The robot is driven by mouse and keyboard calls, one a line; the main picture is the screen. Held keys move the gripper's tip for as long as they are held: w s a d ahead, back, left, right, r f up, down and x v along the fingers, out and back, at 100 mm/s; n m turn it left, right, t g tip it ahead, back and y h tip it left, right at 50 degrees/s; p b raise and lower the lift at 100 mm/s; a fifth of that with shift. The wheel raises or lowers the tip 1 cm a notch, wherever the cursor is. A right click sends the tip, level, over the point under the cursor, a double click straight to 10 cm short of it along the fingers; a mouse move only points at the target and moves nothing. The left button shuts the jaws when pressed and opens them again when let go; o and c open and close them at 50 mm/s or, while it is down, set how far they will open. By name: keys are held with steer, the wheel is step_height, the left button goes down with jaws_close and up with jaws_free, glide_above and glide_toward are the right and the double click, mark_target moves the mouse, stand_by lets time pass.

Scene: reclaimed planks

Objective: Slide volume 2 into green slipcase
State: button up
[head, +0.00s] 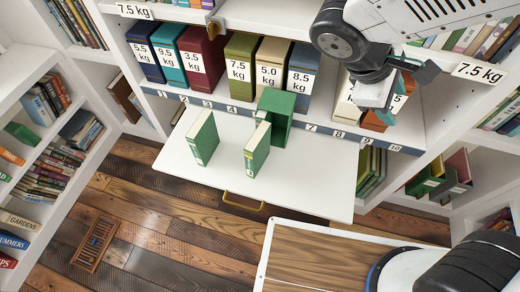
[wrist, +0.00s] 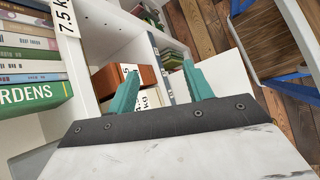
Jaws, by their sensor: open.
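Two green books stand upright and apart on a white pull-out board (head: 225,172) in the head view: a left one (head: 202,138) and a right one (head: 257,149). Their spine marks are too small to read, so I cannot tell which is volume 2. The green slipcase (head: 277,112) stands just behind the right book, near the shelf edge. My gripper (head: 388,98) is open, up at the right by the shelf, well away from the books and slipcase. Its teal fingers (wrist: 160,88) are apart in the wrist view, with nothing held between them.
Behind the board, a shelf holds a row of weight-labelled volumes, such as a red one (head: 202,62) and a blue one (head: 301,77). A numbered strip (head: 215,103) runs along its edge. An orange volume (wrist: 122,78) is near my fingers. The board's left and right ends are bare.

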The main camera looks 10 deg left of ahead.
steer(key=w+a+f+n+t, duration=0.1)
steer(key=a+f+n+t, duration=0.3)
steer(key=a, duration=0.3)
steer(key=a+f+n+t, duration=0.2)
steer(key=a+f+n, duration=0.25)
steer(key=a, duration=0.25)
steer(key=n+t+y, duration=0.4)
steer(key=n+t, duration=0.1)
steer(key=n, duration=0.6)
glide_toward(256, 138)
steer(key=w+d, duration=0.1)
steer(key=w, duration=0.2)
steer(key=shift+m, duration=0.25)
steer(key=x, duration=0.4)
steer(key=f+x, duration=0.1)
steer(key=x, duration=0.3)
steer(key=shift+s+a, duration=0.1)
steer(key=shift+s, duration=0.05)
jaws_close()
